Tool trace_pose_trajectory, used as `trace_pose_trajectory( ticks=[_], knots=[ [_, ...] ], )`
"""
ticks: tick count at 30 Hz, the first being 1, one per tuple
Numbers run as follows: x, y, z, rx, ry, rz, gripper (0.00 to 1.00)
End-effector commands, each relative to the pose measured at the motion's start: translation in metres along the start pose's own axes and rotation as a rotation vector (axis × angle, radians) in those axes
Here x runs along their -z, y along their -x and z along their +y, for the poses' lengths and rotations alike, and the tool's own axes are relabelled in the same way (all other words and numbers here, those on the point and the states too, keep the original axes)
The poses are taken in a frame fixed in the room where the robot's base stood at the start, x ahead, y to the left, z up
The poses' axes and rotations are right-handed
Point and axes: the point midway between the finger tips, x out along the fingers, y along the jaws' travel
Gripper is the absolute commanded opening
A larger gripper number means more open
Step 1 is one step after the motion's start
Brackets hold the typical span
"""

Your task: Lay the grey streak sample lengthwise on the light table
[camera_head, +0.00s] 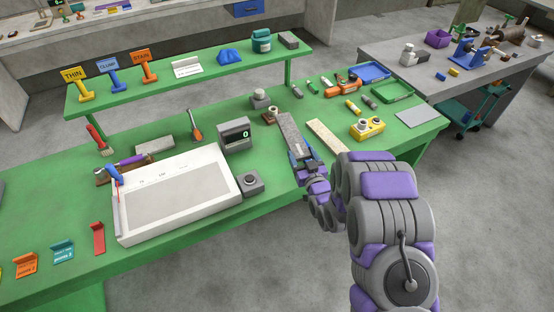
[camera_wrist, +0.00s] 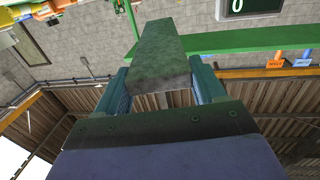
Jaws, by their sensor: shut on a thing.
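My gripper (camera_head: 297,152) is shut on a long speckled grey bar, which I take to be the grey streak sample (camera_head: 289,130). The bar points away from my gripper, above the green bench and right of the scale. In the wrist view the sample (camera_wrist: 160,58) sits between the two blue-green fingers of my gripper (camera_wrist: 162,88). The light table (camera_head: 178,199) is a white box with a pale top at the left front of the bench. Its top carries faint markings and no sample. My gripper is well to its right.
A scale with a green "0" (camera_head: 235,134) and a grey knob box (camera_head: 250,184) stand between my gripper and the light table. A beige slab (camera_head: 327,140) lies right of my gripper. A yellow two-knob box (camera_head: 367,129) is farther right. A grey block (camera_head: 155,146) lies behind the light table.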

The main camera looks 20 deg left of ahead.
Motion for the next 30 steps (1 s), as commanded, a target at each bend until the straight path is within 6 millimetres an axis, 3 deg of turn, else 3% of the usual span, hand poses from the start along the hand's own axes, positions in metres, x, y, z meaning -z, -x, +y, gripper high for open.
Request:
trace_pose_trajectory(
  ticks=[3, 7, 20, 30],
  knots=[
    [-0.011, -0.006, -0.028, 0.059, -0.002, -0.001, 0.40],
    [-0.016, -0.009, -0.041, 0.088, -0.003, -0.001, 0.40],
    [-0.021, -0.010, -0.043, 0.093, -0.003, -0.001, 0.40],
    [-0.070, -0.010, -0.043, 0.092, -0.004, -0.001, 0.40]
  ],
)
